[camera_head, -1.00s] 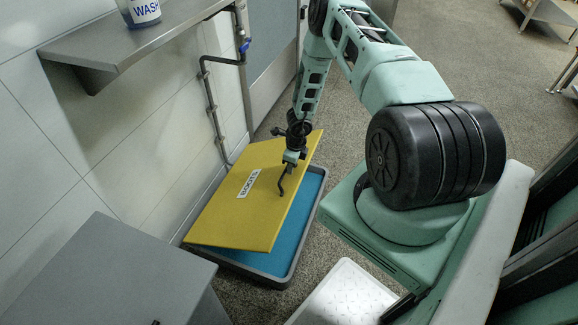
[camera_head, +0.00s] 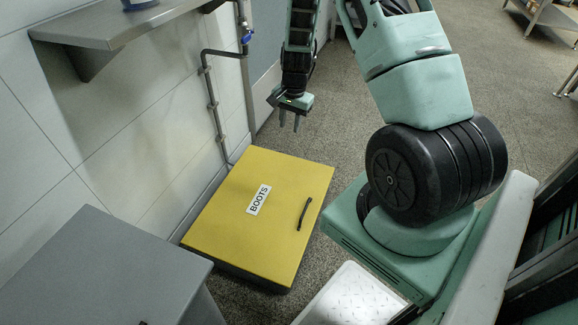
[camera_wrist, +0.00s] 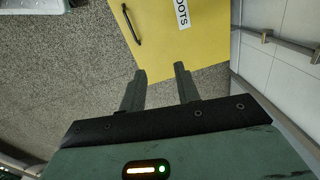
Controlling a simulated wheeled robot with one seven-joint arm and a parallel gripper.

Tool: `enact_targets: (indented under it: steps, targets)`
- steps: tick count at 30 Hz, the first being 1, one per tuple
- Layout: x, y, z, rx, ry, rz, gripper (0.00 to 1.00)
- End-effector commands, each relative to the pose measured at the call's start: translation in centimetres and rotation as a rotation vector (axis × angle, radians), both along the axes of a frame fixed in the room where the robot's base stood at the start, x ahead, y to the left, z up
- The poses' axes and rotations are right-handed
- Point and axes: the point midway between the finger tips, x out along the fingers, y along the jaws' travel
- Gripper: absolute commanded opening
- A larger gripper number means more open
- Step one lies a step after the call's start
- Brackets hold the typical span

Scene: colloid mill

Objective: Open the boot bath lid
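The boot bath is covered by its yellow lid (camera_head: 235,232), which lies flat and shut with the BOOTS label facing up. A dark bar handle (camera_head: 305,214) stands near the lid's right edge. My gripper (camera_head: 289,124) is raised above and beyond the lid's far edge, clear of the handle. Its two fingers are apart with nothing between them. In the wrist view my gripper (camera_wrist: 161,82) points toward the yellow lid (camera_wrist: 178,40), and the handle (camera_wrist: 131,25) shows at upper left. The blue inside of the bath is hidden.
A grey metal box (camera_head: 95,272) stands at the lower left, close to the bath. A steel wall shelf (camera_head: 115,25) and a wall pipe (camera_head: 211,105) run along the left. A white tread plate (camera_head: 350,297) lies to the right. Open floor (camera_head: 335,120) lies beyond the lid.

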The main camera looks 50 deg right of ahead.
Motion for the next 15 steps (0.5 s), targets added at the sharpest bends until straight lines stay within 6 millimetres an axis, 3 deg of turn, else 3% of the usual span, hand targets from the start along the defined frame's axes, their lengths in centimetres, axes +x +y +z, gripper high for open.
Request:
enact_targets:
  steps: [3, 7, 15]
  targets:
    - [-0.6, 0.0, 0.7, -0.021, 0.018, 0.076, 0.32]
    - [-0.8, -0.1, 0.1, -0.024, 0.026, 0.095, 0.32]
    - [-0.6, 0.0, -5.0, -0.022, 0.027, 0.091, 0.32]
